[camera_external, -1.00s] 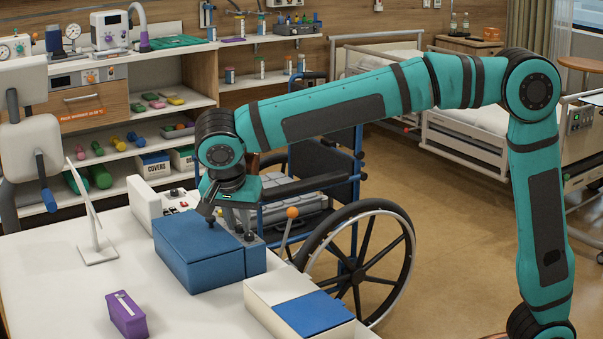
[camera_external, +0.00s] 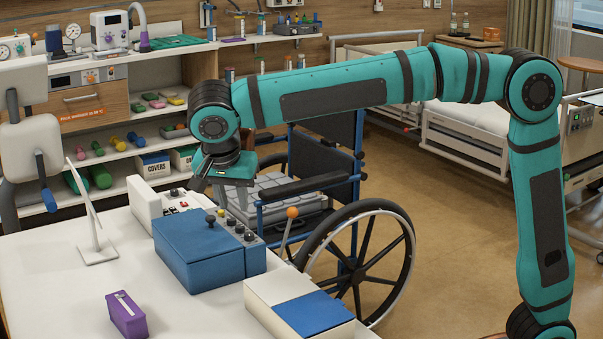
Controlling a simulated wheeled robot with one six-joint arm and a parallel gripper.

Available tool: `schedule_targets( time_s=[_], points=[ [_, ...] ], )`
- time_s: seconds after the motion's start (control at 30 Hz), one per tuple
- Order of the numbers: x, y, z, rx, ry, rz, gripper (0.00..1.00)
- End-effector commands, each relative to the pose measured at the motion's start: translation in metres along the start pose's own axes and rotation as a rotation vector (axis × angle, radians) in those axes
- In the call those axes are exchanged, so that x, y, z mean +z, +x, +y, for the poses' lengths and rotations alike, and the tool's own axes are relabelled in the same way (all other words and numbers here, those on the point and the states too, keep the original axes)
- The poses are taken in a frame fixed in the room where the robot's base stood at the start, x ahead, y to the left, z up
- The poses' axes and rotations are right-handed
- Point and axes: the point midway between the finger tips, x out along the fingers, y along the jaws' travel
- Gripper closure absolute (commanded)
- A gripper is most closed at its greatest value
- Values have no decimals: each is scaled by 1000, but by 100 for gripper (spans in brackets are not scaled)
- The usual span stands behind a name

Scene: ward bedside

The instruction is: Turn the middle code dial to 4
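A blue box (camera_external: 200,252) with a black knob on its lid stands on the white table. The numbers on the dials are too small to read. My gripper (camera_external: 217,192) points down behind the blue box, above and beyond the far end of the dial row. It appears apart from the dials. Its fingertips are small and partly unclear, so I cannot tell how far apart they are.
A white panel with red buttons (camera_external: 176,208) stands behind the box. A lever with an orange ball (camera_external: 292,212) rises at its right. A white-and-blue box (camera_external: 312,313), a purple block (camera_external: 127,315) and a white stand (camera_external: 98,252) are on the table. A wheelchair (camera_external: 350,250) stands behind.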

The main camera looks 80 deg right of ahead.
Motion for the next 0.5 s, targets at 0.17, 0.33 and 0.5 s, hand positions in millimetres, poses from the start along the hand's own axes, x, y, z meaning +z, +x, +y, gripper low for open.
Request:
schedule_targets(
  time_s=[0.17, 0.33, 0.5],
  points=[
    [1, -36, -1, -2, 0, -1, 73],
    [1, -70, -1, -1, -1, -1, 73],
    [1, -95, -1, -1, 0, -1, 73]
  ],
)
